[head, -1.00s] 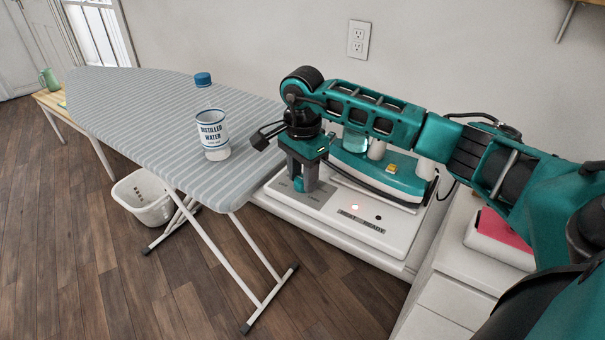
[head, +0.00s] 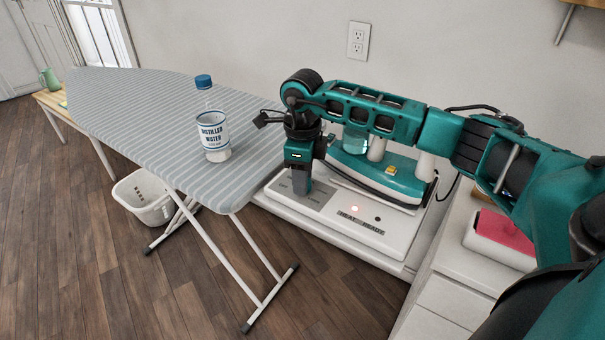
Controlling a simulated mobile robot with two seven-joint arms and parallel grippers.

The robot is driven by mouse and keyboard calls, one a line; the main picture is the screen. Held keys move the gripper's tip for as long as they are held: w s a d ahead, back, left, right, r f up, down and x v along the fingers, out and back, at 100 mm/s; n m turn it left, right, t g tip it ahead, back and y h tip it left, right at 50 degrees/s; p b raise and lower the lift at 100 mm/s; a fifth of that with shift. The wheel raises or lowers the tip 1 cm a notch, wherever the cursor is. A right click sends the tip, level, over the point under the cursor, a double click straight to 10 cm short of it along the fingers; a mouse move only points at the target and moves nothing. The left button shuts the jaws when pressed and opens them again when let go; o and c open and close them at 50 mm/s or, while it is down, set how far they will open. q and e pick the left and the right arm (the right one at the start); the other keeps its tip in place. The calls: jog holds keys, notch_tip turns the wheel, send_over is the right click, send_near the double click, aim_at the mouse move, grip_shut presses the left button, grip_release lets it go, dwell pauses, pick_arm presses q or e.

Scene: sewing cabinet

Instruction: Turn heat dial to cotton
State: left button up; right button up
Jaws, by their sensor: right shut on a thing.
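The white iron station (head: 372,240) stands right of the ironing board. Its grey control panel (head: 318,199) is at the front left. My right gripper (head: 301,189) points down at this panel. It is shut on the heat dial, which its fingers hide, so I cannot read the dial's setting. My left gripper is out of view.
A teal iron (head: 378,176) rests on the station close behind my right gripper. A distilled water bottle (head: 213,135) stands on the striped ironing board (head: 140,110). A white basket (head: 140,208) is on the floor. A pink item (head: 505,232) lies on the right cabinet.

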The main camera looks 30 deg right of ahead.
jog(key=m, duration=0.4)
jog(key=shift+r+m+p, duration=0.1)
jog(key=shift+m+p, duration=0.2)
jog(key=shift+p, duration=0.1)
jog(key=m+p, duration=0.1)
jog(key=m, duration=0.8)
jog(key=shift+p, duration=0.3)
jog(key=shift+m, duration=2.1)
jog(key=o, duration=1)
jog(key=shift+o, duration=0.2)
notch_tip(320, 180, up, 13)
